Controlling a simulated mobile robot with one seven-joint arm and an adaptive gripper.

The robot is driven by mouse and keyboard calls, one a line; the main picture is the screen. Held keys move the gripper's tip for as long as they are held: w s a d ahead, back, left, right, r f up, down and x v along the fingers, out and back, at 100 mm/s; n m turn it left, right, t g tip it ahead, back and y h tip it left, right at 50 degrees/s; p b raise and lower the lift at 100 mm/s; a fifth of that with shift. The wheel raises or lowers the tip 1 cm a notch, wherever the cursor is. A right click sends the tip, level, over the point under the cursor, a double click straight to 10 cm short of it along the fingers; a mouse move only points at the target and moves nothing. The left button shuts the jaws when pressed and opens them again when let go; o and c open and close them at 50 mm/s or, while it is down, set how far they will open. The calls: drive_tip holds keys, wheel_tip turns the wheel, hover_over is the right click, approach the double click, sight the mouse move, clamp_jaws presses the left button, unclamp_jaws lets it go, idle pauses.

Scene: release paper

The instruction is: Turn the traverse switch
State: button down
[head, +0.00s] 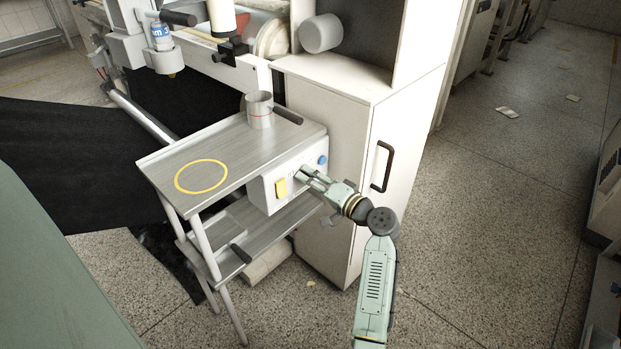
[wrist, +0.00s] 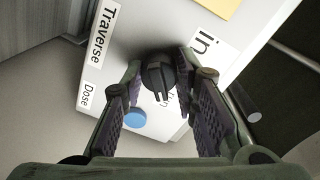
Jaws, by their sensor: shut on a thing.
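The traverse switch is a black rotary knob (wrist: 158,74) on the white control box (head: 268,196) under the cart's top. In the wrist view it sits between my gripper's fingertips (wrist: 160,72), which are shut on it from both sides. In the head view my gripper (head: 302,175) reaches the box front from the right and hides the knob. Labels "Traverse" (wrist: 103,35) and "in" (wrist: 205,43) are by the knob. Another label is partly covered by the knob and right finger.
A blue button (wrist: 135,118) is near the "Dose" label (wrist: 86,95). A yellow plate (head: 281,188) is on the box's left part. A white cabinet (head: 345,150) stands close behind.

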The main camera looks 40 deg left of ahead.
idle(0.3)
drive_tip(key=c, duration=1.3)
unclamp_jaws()
drive_tip(key=d, duration=0.4)
drive_tip(key=s+d, duration=0.1)
drive_tip(key=d, duration=0.7)
drive_tip(key=shift+s+r, duration=0.2)
drive_tip(key=shift+r, duration=0.05)
